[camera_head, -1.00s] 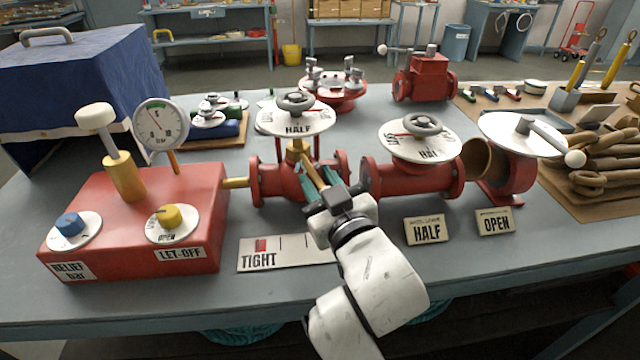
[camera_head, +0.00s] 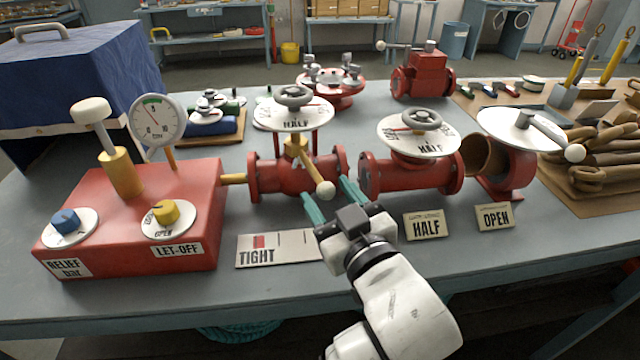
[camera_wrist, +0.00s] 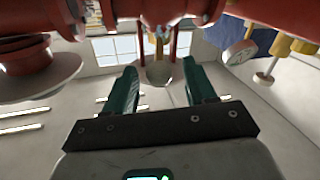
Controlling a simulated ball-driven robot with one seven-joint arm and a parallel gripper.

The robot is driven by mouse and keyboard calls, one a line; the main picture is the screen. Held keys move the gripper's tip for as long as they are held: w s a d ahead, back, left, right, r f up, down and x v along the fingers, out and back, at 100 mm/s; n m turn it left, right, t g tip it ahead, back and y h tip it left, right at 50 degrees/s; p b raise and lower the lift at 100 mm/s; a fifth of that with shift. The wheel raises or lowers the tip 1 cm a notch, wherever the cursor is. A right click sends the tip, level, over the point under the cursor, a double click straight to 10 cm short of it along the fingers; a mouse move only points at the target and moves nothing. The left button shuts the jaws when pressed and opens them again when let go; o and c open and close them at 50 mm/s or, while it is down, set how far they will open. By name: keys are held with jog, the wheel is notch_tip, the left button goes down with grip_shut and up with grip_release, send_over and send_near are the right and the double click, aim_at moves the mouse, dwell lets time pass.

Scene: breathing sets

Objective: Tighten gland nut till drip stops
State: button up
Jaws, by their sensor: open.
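The gland nut (camera_head: 293,150) is a brass-coloured piece under the left valve's white "HALF" disc (camera_head: 296,116). A brass lever runs from it toward me and ends in a pale round knob (camera_head: 325,188). In the wrist view the knob (camera_wrist: 158,72) shows between the teal fingers. My gripper (camera_head: 327,192) is open, with one finger on each side of the knob; I cannot tell whether either touches it. The left valve body (camera_head: 265,176) is red. A "TIGHT" plate (camera_head: 279,248) with a red mark lies in front. I see no drip.
A red pump box (camera_head: 195,190) with a dial gauge (camera_head: 157,119) stands at left, joined by a brass pipe. A second red valve (camera_head: 400,178) stands close on the right. "HALF" (camera_head: 425,226) and "OPEN" (camera_head: 495,217) signs are in front. The front table strip is mostly clear.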

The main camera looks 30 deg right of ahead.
jog(key=s, duration=0.5)
jog(key=shift+s+a+b, duration=0.2)
jog(key=shift+s+b, duration=0.1)
jog(key=shift+b, duration=0.05)
